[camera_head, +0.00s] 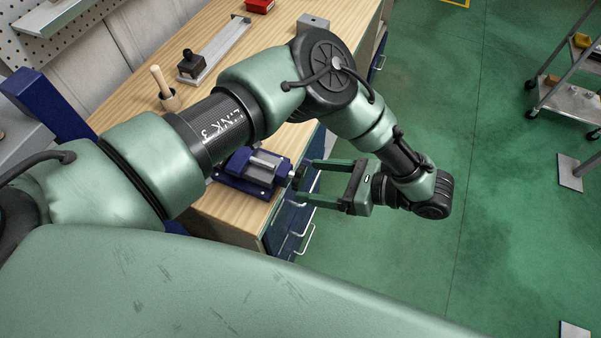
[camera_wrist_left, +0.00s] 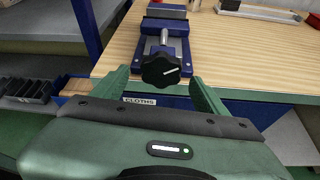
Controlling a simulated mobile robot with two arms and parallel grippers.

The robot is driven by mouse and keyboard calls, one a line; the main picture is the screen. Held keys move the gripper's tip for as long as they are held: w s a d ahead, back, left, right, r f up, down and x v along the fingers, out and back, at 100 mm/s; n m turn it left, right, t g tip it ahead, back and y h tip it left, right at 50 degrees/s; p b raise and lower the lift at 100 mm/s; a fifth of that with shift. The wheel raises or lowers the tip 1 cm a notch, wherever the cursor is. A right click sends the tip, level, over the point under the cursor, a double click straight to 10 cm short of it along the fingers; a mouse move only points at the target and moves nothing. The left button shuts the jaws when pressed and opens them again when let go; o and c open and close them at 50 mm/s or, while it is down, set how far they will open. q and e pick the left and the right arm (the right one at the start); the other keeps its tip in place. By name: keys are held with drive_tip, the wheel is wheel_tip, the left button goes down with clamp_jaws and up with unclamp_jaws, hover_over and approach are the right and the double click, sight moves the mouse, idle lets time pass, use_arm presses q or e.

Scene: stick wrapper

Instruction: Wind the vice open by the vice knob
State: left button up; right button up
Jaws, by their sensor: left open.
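The blue vice (camera_head: 252,171) sits on the wooden bench near its front edge, and it also shows in the left wrist view (camera_wrist_left: 161,46). Its black vice knob (camera_wrist_left: 161,68) sticks out over the bench edge on a metal screw. In the head view the knob (camera_head: 300,173) is small and lies by the fingertips. My left gripper (camera_head: 302,181) is open, with one finger on each side of the knob. In the left wrist view the gripper (camera_wrist_left: 160,82) shows a gap between each finger and the knob. My right gripper is in neither view.
The wooden bench (camera_head: 220,211) holds a black-knobbed fixture (camera_head: 191,66), a wooden peg in a holder (camera_head: 165,90) and a grey block (camera_head: 312,23). Drawers with handles (camera_head: 304,240) lie below the bench edge.

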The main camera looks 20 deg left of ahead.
sight(303, 179)
use_arm(q)
drive_tip(key=shift+p+x, duration=0.35)
drive_tip(key=shift+x, duration=1.85)
drive_tip(key=c, duration=1.4)
drive_tip(key=shift+o, duration=0.2)
drive_tip(key=n+t+p, duration=0.1)
drive_tip(key=p, duration=0.2)
drive_tip(key=shift+r, duration=0.2)
drive_tip(key=shift+w+f+n, duration=0.15)
drive_tip(key=shift+f+n, duration=0.1)
drive_tip(key=shift+n, duration=0.15)
drive_tip(key=o, duration=1.4)
drive_tip(key=shift+c, duration=0.2)
drive_tip(key=shift+d, duration=0.15)
drive_tip(key=b+v, duration=0.1)
drive_tip(key=v, duration=0.6)
drive_tip(key=shift+d+r+b, duration=0.15)
drive_tip(key=shift+d+b, duration=0.1)
drive_tip(key=shift+b, duration=0.1)
